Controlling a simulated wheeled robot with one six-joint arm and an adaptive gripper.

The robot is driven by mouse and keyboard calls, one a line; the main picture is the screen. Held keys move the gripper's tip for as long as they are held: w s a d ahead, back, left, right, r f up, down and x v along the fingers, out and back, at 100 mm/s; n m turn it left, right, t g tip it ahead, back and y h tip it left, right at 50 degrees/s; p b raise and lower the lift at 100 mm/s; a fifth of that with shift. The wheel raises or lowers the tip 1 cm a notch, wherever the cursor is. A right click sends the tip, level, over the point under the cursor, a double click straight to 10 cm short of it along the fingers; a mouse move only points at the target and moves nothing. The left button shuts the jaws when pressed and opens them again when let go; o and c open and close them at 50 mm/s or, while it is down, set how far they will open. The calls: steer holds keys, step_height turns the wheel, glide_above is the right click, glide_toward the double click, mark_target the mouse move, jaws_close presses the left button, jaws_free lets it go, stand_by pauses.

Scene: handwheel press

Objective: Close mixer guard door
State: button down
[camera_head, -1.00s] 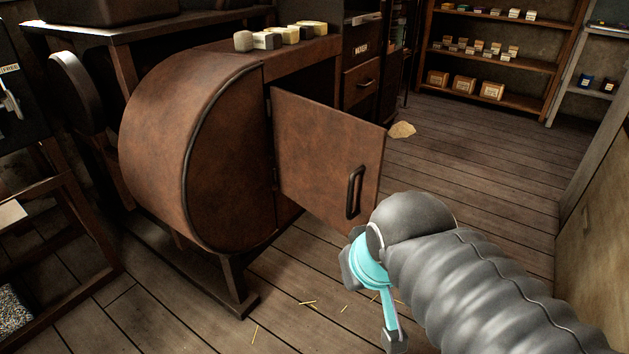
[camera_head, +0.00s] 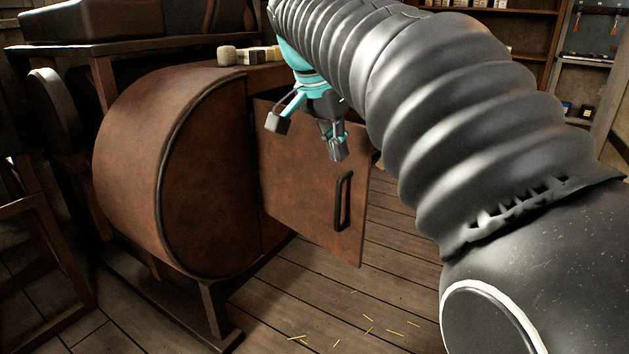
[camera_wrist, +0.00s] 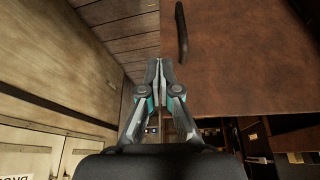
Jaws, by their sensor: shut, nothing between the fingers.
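The mixer is a rust-brown rounded housing (camera_head: 200,160). Its guard door (camera_head: 300,190) is a flat brown panel hinged at the housing's right side, and it stands open. A dark bar handle (camera_head: 343,200) is upright near the door's free edge. The door (camera_wrist: 245,60) and its handle (camera_wrist: 181,32) also show in the wrist view. My gripper (camera_head: 308,138) overlaps the door's upper part in the head view. In the wrist view my gripper (camera_wrist: 158,72) is shut and empty, its fingertips by the door's free edge near a corner. I cannot tell whether they touch.
Several pale blocks (camera_head: 260,54) sit on top of the housing. The wooden floor (camera_head: 390,290) in front of the door is clear except for some straw bits. Shelves (camera_head: 590,65) stand at the back right. My arm hides much of the right side.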

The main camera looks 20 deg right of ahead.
mark_target(361, 179)
steer(key=x, duration=0.3)
steer(key=d+b+x, duration=0.1)
steer(key=x, duration=0.3)
steer(key=w+d+r+b+x, duration=0.1)
steer(key=x, duration=0.3)
steer(key=shift+w+d, duration=0.3)
steer(key=shift+d, duration=0.35)
steer(key=shift+r, duration=0.1)
